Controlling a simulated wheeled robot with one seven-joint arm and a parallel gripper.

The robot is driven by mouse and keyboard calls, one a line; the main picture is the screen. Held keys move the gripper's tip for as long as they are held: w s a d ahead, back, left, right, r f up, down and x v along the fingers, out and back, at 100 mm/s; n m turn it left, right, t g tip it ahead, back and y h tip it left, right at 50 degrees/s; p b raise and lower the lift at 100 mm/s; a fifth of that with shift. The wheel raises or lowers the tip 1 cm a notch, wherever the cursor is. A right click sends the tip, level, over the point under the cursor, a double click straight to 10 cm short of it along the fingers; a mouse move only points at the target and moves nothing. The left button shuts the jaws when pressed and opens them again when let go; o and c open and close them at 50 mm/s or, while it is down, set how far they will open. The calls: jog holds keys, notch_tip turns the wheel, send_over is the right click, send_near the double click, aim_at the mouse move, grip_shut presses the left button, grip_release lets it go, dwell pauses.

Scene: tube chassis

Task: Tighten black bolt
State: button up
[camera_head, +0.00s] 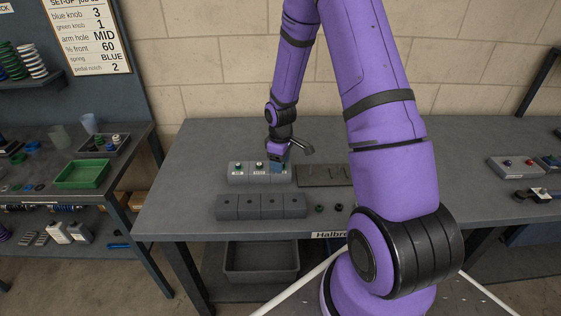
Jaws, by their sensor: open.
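My gripper (279,165) is at the end of the purple arm, low over the work table. It is small and dark here and points down at the right part of a light grey block (247,178). The jaws are open. I cannot tell whether they touch anything or surround a bolt head. The left and middle parts of the block carry a teal-topped fitting (237,168) and a green-topped fitting (259,166). The right part's top is hidden by the gripper. I cannot pick out the black bolt with certainty. Two small black round parts (320,208) lie on the table at the front.
A dark grey segmented block (261,206) lies in front, and a flat dark plate (322,176) lies right of the gripper. A grey fixture (514,167) stands far right. A side bench with a green tray (83,174) is at left. The table's left end is clear.

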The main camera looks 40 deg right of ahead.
notch_tip(320, 180, up, 11)
dwell(0.5)
jog(key=shift+f, duration=0.1)
dwell(1.3)
